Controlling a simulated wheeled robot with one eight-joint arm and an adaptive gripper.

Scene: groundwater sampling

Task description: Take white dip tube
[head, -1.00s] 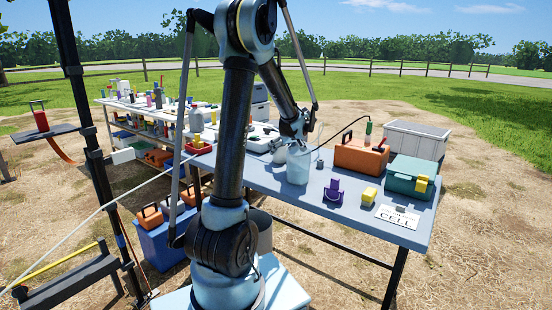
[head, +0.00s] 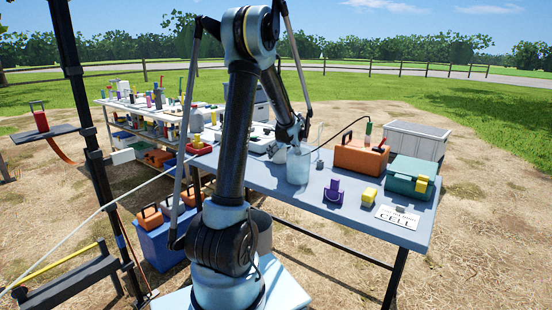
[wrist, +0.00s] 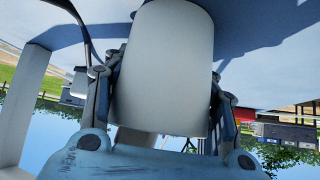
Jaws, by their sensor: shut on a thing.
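My gripper (wrist: 160,85) is shut on a pale white, round-ended piece, which I take to be the white dip tube (wrist: 162,60). In the head view my gripper (head: 303,140) is low over the blue-grey table, just behind a translucent pale container (head: 298,170). The container and my arm hide most of the grip there. I cannot tell whether the held piece still touches anything.
An orange case (head: 360,155), a green case (head: 408,177), a purple holder (head: 334,190) and a yellow block (head: 369,196) stand to the right on the table (head: 275,183). A crowded second table (head: 180,145) is behind left. A black post (head: 85,120) rises at left.

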